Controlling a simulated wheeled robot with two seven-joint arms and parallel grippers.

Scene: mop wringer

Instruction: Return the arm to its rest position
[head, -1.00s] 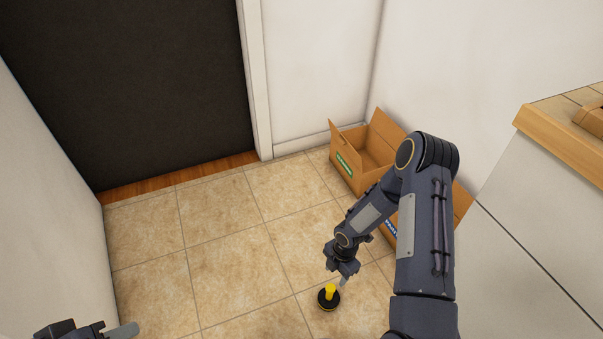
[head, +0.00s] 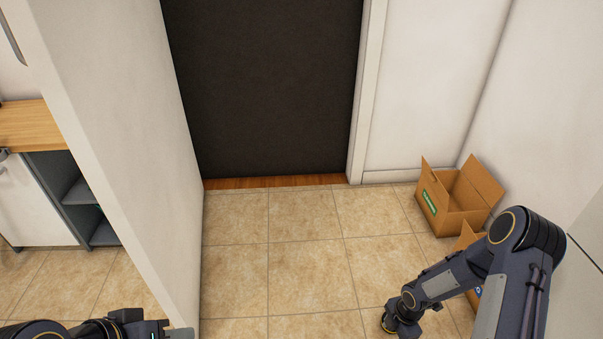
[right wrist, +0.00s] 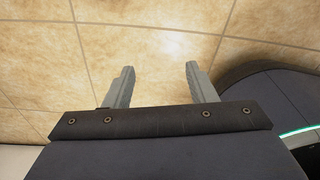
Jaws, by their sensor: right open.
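My right arm comes in at the lower right of the head view, bent at the elbow, with the forearm reaching left and down over the tiled floor. In the right wrist view my right gripper (right wrist: 158,82) is open, with its two grey fingers apart and only bare floor tiles between them. The fingers are hard to make out in the head view. A dark shape with a yellow edge shows by my right wrist there; I cannot tell what it is. My left gripper (head: 180,333) shows only in part at the bottom left edge, and its jaws cannot be judged.
An open cardboard box (head: 453,222) stands by the right wall, with another box (head: 467,240) partly hidden behind my right arm. A white partition (head: 120,130) stands at left, and a low cabinet (head: 40,205) is beyond it. The tiled floor (head: 305,245) before the dark door (head: 265,90) is clear.

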